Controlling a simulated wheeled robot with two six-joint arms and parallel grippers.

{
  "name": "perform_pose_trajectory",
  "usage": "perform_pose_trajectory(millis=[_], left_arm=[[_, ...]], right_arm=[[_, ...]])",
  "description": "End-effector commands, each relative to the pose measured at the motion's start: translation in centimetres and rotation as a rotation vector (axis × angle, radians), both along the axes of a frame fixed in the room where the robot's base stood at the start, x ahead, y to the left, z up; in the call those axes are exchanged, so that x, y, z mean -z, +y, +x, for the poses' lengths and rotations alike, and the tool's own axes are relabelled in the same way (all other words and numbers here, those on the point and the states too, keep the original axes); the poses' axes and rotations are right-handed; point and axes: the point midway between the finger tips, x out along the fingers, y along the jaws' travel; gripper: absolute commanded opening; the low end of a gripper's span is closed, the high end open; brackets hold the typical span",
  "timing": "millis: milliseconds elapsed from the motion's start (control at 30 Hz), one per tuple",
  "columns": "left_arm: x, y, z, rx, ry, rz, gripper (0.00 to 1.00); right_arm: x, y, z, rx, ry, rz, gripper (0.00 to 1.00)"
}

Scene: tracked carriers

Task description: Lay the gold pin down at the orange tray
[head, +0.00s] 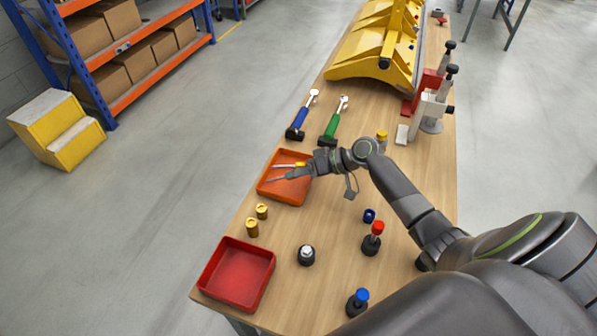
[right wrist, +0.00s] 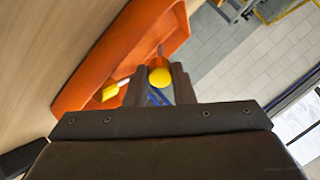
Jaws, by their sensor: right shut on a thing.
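The orange tray (head: 270,192) lies on the wooden table, left of the middle in the head view; it fills the upper left of the right wrist view (right wrist: 85,75). My right gripper (head: 280,177) is over the tray. In the right wrist view its fingers (right wrist: 158,88) are shut on the gold pin, whose round yellow end (right wrist: 160,77) shows between the fingertips. The rest of this pin is mostly hidden. Another piece with a yellow end and pale shaft (right wrist: 110,92) lies inside the tray. My left gripper is not in view.
Two gold cylinders (head: 252,227) stand in front of the tray, near a red tray (head: 240,275). Blue and green hammers (head: 300,117) lie behind it. Black-based pieces with red (head: 377,228) and blue (head: 361,295) tops stand to the right.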

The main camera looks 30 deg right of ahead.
Motion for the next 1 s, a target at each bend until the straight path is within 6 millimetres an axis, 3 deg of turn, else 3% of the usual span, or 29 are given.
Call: perform_pose_trajectory(millis=[167, 200, 367, 733, 1000], left_arm=[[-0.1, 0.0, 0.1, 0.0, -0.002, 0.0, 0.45], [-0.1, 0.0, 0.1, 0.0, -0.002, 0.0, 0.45], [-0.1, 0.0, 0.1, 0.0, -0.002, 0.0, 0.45], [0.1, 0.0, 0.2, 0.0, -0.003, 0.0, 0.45], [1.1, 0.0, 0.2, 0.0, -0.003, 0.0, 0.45]], right_arm=[[-0.1, 0.0, 0.0, 0.0, 0.0, 0.0, 0.0], [-0.1, 0.0, 0.0, 0.0, 0.0, 0.0, 0.26], [-0.1, 0.0, 0.0, -0.001, 0.0, 0.001, 0.47], [-0.2, -0.4, -0.2, 0.0, -0.001, -0.001, 0.48], [-2.0, -3.4, -2.4, 0.0, -0.001, -0.007, 0.48]])
